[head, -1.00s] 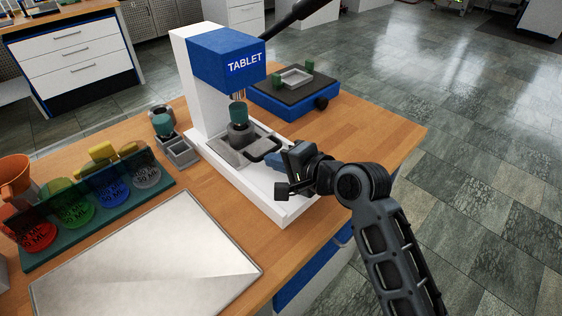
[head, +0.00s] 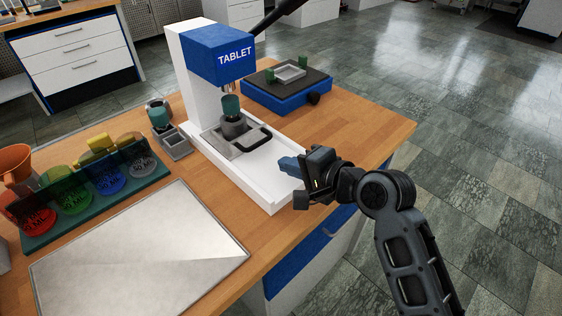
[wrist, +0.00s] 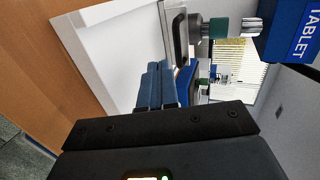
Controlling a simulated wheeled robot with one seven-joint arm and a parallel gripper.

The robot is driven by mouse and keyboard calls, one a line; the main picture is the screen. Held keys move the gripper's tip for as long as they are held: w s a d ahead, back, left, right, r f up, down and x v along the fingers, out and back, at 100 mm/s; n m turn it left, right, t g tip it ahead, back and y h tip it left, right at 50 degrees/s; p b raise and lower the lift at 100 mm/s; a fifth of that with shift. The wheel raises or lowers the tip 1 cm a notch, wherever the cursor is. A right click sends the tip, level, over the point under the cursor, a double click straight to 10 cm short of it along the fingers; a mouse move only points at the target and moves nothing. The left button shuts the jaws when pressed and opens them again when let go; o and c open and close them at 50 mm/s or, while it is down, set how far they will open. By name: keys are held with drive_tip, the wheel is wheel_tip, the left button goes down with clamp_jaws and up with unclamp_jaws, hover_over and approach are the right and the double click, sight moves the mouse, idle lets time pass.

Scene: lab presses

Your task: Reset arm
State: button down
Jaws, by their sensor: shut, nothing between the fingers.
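My gripper (head: 287,165) is shut and empty, with its blue fingers together. It is over the front right edge of the tablet press's white base, apart from the grey die holder and its black handle (head: 253,139). In the wrist view the closed fingers (wrist: 156,86) point toward the press. The tablet press (head: 228,58) has a white column, a blue head marked TABLET and a green punch (head: 231,106) above a grey die cup (head: 234,125). The handle also shows in the wrist view (wrist: 179,37).
A blue device with a dark top (head: 285,100) stands behind the press. A metal tray (head: 140,255) lies at front left. A green rack (head: 95,208) holds several coloured containers, with an orange funnel (head: 14,165) beside it. The wooden table (head: 365,125) is clear at right.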

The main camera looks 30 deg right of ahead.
drive_tip(key=s+d+f+n+h, duration=0.2)
drive_tip(key=s+n, duration=0.1)
drive_tip(key=s, duration=0.8)
drive_tip(key=s+d+f+n+h, duration=0.1)
drive_tip(key=s+f+n+h, duration=0.15)
drive_tip(key=s, duration=0.95)
drive_tip(key=s+a+r+n+t, duration=0.1)
drive_tip(key=s+r+n, duration=0.2)
drive_tip(key=s, duration=0.5)
drive_tip(key=s+a+r+n+t, duration=0.1)
drive_tip(key=s+a+r+n, duration=0.1)
drive_tip(key=s+n, duration=0.3)
drive_tip(key=s+r, duration=0.1)
drive_tip(key=s, duration=0.2)
drive_tip(key=shift+s+r+n, duration=0.25)
drive_tip(key=shift+n, duration=0.1)
